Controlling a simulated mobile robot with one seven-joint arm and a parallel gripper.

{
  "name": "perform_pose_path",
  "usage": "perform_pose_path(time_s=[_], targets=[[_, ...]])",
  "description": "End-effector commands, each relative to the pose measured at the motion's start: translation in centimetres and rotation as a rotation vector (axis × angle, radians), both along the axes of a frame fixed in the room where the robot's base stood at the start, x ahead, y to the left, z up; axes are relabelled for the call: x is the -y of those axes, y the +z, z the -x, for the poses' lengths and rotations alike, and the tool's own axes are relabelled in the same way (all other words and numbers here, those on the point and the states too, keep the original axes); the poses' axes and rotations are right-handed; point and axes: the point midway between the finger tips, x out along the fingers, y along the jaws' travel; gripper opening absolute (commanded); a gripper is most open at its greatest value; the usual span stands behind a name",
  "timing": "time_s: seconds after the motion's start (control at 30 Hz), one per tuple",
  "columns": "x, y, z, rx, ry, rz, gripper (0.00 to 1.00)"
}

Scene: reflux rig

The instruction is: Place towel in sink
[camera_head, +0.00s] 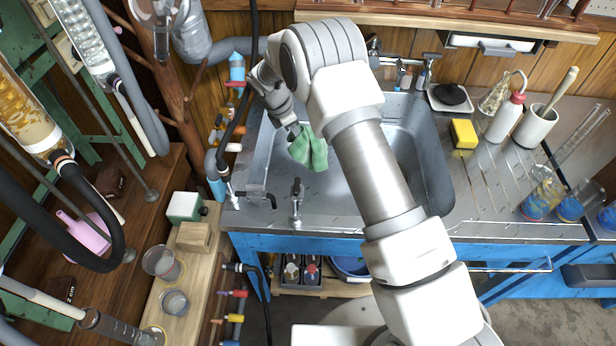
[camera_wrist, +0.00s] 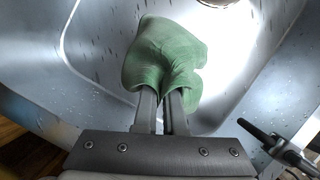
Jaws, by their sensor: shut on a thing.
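The green towel (camera_head: 308,148) hangs from my gripper (camera_head: 294,129) inside the outline of the metal sink (camera_head: 432,165), near its left side. In the wrist view my gripper (camera_wrist: 173,92) is shut on the towel (camera_wrist: 165,52), which is bunched and folded over the fingertips. The sink basin (camera_wrist: 100,75) lies behind the towel there, wet with drops. I cannot tell whether the towel touches the basin. My arm hides the middle of the sink in the head view.
Taps (camera_head: 296,200) stand at the sink's front left edge. A yellow sponge (camera_head: 464,133), a wash bottle (camera_head: 504,118) and a white pot (camera_head: 536,126) are on the right drainboard. Glassware and hoses crowd the left. A wooden shelf (camera_head: 440,18) runs along the back.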

Motion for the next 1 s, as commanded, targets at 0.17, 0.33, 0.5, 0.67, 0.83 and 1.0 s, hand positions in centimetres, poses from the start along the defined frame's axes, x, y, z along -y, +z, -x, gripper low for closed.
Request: perform_pose_path(time_s=[0.17,0.33,0.5,0.67,0.83,1.0], targets=[[-1.4,-0.3,-1.5,0.002,-0.039,-0.002,0.00],[-2.4,-0.4,-2.6,0.001,-0.071,-0.001,0.00],[-3.3,-0.6,-3.6,0.002,-0.097,0.000,0.00],[-4.2,-0.6,-4.4,0.001,-0.121,-0.002,0.00],[-4.7,-0.7,-5.1,0.002,-0.137,0.000,0.00],[-5.2,-0.8,-5.6,0.001,-0.152,0.000,0.00]])
